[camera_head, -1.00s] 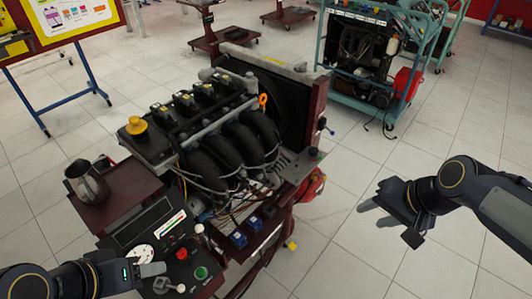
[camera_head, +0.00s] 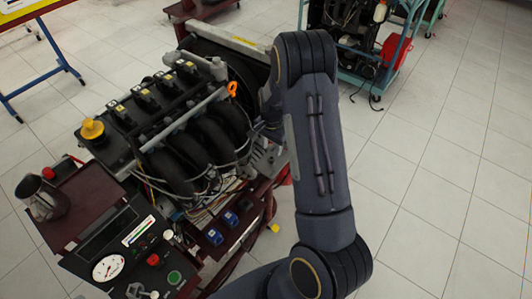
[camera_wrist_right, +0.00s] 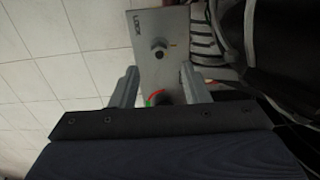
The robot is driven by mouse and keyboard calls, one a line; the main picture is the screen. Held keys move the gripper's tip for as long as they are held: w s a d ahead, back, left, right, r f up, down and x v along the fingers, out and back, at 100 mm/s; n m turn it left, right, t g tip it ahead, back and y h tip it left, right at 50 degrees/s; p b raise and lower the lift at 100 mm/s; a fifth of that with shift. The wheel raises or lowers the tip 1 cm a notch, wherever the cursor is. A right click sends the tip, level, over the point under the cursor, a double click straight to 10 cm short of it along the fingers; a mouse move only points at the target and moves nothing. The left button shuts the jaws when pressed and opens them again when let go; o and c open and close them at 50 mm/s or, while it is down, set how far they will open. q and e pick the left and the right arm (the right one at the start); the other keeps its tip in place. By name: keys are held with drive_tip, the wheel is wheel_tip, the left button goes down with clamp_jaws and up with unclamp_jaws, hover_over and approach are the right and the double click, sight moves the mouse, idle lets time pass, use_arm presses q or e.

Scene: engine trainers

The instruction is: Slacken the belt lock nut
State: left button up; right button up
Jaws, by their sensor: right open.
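In the right wrist view a grey metal plate (camera_wrist_right: 174,25) marked LOCK carries a dark round nut-like part (camera_wrist_right: 160,52) near its middle. A second round part with a red and green arc (camera_wrist_right: 155,98) sits lower on the plate, partly hidden by the gripper. I cannot tell for sure which is the belt lock nut. My right gripper (camera_wrist_right: 159,76) is open, its two fingers apart over the plate, with nothing visibly gripped. In the head view my right arm reaches to the right side of the engine (camera_head: 185,130) and hides that gripper. My left gripper is out of view.
The control panel (camera_head: 125,240) with gauge and buttons stands at the engine's near left. A metal jug (camera_head: 42,197) sits on the tray (camera_head: 88,200). A teal trolley (camera_head: 400,55) stands behind. The floor (camera_head: 440,170) on the right is clear.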

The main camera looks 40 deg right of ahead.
sight(272, 158)
wheel_tip(272, 158, down, 6)
drive_tip(key=shift+r, duration=0.1)
clamp_jaws()
idle(0.4)
